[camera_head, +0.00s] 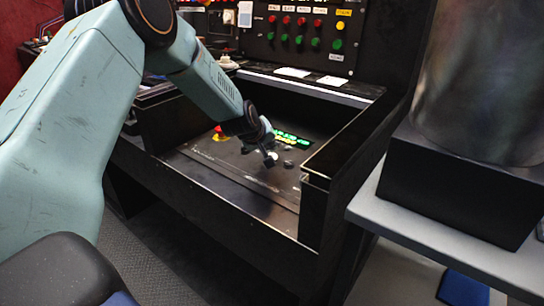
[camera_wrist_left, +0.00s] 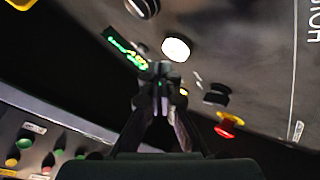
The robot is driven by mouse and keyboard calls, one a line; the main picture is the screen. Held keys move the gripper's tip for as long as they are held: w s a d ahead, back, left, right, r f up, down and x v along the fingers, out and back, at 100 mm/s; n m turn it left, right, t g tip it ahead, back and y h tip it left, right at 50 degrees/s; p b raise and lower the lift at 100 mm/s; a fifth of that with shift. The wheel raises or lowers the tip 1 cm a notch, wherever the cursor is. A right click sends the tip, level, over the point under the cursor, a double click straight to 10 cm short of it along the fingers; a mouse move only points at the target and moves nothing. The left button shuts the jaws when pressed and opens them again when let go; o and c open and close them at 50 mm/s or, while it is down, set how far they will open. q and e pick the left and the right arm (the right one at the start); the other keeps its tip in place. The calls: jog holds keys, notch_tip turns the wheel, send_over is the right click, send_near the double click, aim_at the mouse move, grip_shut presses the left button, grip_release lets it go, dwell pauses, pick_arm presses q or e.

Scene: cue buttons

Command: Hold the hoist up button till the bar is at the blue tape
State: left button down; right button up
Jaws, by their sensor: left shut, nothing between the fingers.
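My left gripper (camera_head: 268,157) is shut and empty over the sloping black control panel (camera_head: 240,175). In the left wrist view its closed fingertips (camera_wrist_left: 160,76) are close to a round white button (camera_wrist_left: 176,49). I cannot tell whether they touch the panel. The button shows small in the head view (camera_head: 273,155), partly behind the fingers. A lit green and yellow display (camera_wrist_left: 127,53) is beside it. I cannot read which button is hoist up. I cannot make out the bar or the blue tape. My right gripper is not in view.
A red and yellow stop button (camera_wrist_left: 228,124) and black knobs (camera_wrist_left: 216,95) are on the same panel. A back board (camera_head: 305,35) carries rows of coloured buttons. A side wall (camera_head: 345,140) bounds the panel at right. A grey table (camera_head: 440,245) holds a black box (camera_head: 450,190).

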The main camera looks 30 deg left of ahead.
pick_arm(q)
jog(key=shift+f+b, duration=0.5)
